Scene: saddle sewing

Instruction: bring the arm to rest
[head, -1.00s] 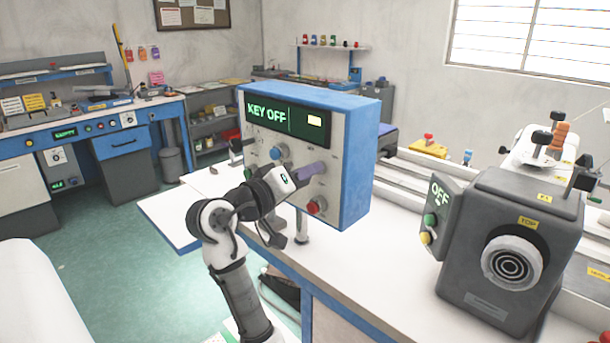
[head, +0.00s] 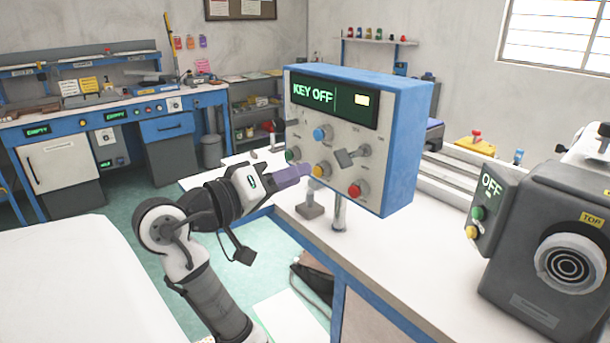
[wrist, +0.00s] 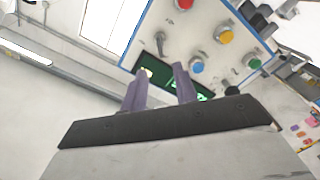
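My gripper (head: 290,176) with purple fingers is in front of the lower left part of the blue-framed control box (head: 410,145). In the wrist view my gripper (wrist: 158,82) has its two fingers apart, with nothing between them but the view of the box beyond. A grey key-like handle (head: 352,156) sits on the box's front face, clear of my fingers, and it also shows in the wrist view (wrist: 161,44). The display (head: 330,99) reads KEY OFF. My arm is bent and reaches up from the bottom of the head view.
The white bench (head: 400,255) carries the box on a post. A dark grey machine (head: 550,250) reading OFF stands at the right. A blue-and-white workbench (head: 120,120) is at the far left. A white surface (head: 70,270) lies left of my arm. Green floor is open between them.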

